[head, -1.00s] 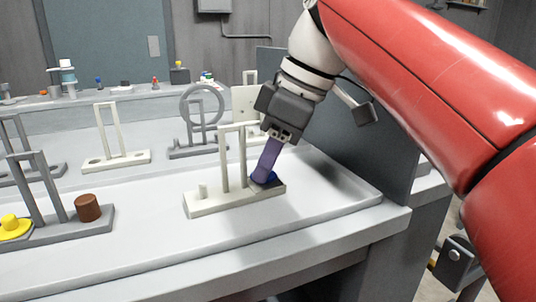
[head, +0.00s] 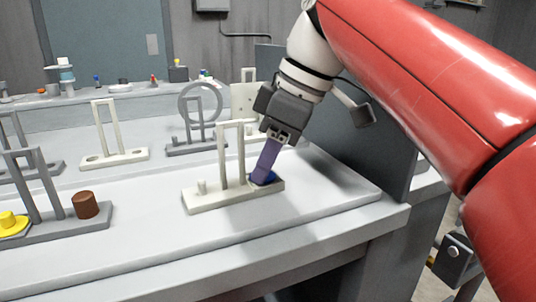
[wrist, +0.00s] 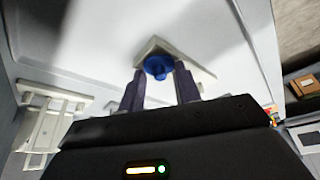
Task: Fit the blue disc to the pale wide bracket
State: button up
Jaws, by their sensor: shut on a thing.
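The pale wide bracket (head: 215,203) stands on the light tray, with two uprights joined by a top bar and a short peg at its left end. The blue disc (head: 266,180) is at the right end of its base, partly hidden behind my purple fingers. My gripper (head: 264,178) reaches down at a tilt and is shut on the blue disc. In the wrist view the disc (wrist: 156,66) shows its small knob between the fingertips, with the bracket base (wrist: 202,76) behind it. I cannot tell whether the disc is fully seated.
A brown cylinder (head: 85,205) and a yellow knobbed disc (head: 10,225) sit on a grey bracket (head: 75,229) at left. Another pale bracket (head: 122,157) and a grey ring (head: 200,103) stand behind. A dark panel (head: 350,150) rises at right. The front tray surface is clear.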

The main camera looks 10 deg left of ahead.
jog(key=o, duration=1)
jog(key=p+v, duration=0.2)
jog(key=v, duration=0.5)
jog(key=shift+d+r, duration=0.2)
jog(key=shift+r, duration=0.1)
